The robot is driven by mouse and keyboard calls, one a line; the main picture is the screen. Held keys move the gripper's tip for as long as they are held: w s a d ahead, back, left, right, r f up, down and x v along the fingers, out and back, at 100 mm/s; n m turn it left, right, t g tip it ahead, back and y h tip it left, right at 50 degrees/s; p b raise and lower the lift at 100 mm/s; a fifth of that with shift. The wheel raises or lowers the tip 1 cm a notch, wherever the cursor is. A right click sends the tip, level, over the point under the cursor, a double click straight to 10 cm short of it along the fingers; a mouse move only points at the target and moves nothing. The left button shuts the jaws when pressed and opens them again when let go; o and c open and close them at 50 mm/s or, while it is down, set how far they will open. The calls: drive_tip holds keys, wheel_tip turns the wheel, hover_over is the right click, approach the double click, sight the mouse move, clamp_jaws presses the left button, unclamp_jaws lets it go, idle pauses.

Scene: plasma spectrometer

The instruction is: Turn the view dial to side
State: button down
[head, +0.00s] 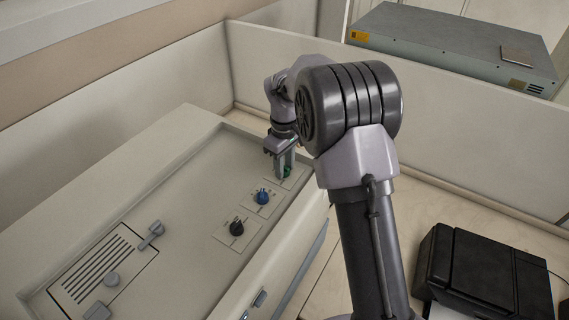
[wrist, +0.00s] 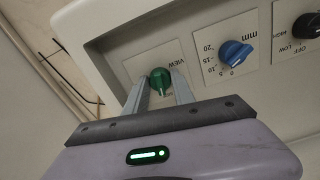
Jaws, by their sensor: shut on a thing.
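The view dial is a green knob (wrist: 160,80) on a pale plate marked "VIEW" in the wrist view. My gripper (wrist: 160,88) has a finger on each side of the green knob and is shut on it. In the head view my gripper (head: 284,168) reaches down onto the panel's far end, and only a bit of the green knob (head: 287,172) shows there. The lettering beside the knob is partly hidden by the fingers, so the dial's setting cannot be read.
A blue dial (head: 262,197) marked in mm and a black dial (head: 236,228) sit in a row nearer on the instrument's panel (head: 190,190). A vented hatch with latches (head: 100,265) lies at the lower left. A low wall (head: 440,130) stands behind. A black box (head: 480,280) is at right.

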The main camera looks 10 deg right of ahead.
drive_tip(key=shift+r+n, duration=0.1)
drive_tip(key=shift+n, duration=0.8)
drive_tip(key=c, duration=1.1)
unclamp_jaws()
drive_tip(key=shift+o, duration=0.2)
wheel_tip(320, 180, up, 17)
drive_tip(key=shift+r, duration=0.15)
